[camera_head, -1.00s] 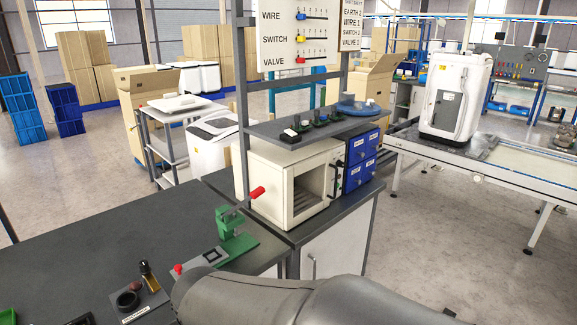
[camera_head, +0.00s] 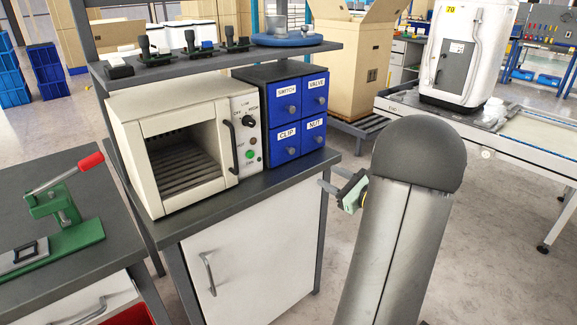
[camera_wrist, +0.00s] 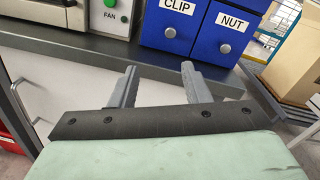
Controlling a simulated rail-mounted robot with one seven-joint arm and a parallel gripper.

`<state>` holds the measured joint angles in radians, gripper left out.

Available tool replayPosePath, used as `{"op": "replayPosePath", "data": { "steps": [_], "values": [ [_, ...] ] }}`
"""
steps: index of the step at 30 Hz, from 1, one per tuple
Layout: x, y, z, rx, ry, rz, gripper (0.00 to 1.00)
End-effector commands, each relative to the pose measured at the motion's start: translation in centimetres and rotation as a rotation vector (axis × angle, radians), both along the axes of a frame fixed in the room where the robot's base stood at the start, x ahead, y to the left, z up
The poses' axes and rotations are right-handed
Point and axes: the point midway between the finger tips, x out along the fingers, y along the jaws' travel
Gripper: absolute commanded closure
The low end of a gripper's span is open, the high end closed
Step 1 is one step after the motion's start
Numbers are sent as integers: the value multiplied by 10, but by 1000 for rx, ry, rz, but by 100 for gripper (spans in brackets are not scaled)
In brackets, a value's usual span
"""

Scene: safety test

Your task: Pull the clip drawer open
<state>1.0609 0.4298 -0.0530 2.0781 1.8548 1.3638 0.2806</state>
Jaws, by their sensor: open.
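The clip drawer (camera_head: 287,141) is the lower left drawer of a blue four-drawer cabinet (camera_head: 262,73) on the counter. It is closed, with a round grey knob. It also shows in the wrist view (camera_wrist: 174,25), with its knob (camera_wrist: 170,33) above and between my fingertips. My gripper (camera_head: 328,185) is to the right of the cabinet and lower, in front of the counter edge. In the wrist view my gripper (camera_wrist: 160,78) has its two fingers apart with nothing between them. The fingertips do not touch the knob.
A beige oven (camera_head: 175,150) with an open front stands left of the cabinet. A shelf (camera_head: 215,55) with several small devices hangs above. A green press (camera_head: 65,215) with a red handle is at the left. A white cupboard door (camera_head: 250,240) is below the counter.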

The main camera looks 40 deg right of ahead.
Motion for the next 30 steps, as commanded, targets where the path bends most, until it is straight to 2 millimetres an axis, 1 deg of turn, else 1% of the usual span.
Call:
{"op": "replayPosePath", "data": {
  "steps": [1, 3, 5, 7, 11, 18, 24, 27, 30],
  "values": [
    [-3, -10, -4, 13, -13, -28, 57],
    [-2, -16, -3, 22, -23, -46, 57],
    [3, -17, -2, 23, -26, -49, 57],
    [13, -16, -2, 21, -25, -46, 57],
    [39, -13, -2, 21, -24, -44, 57],
    [93, -9, -2, 20, -23, -44, 57],
    [133, -6, -2, 21, -24, -44, 57],
    [149, -5, -2, 20, -23, -45, 57],
    [159, -6, -3, 20, -21, -46, 57]
  ]
}}
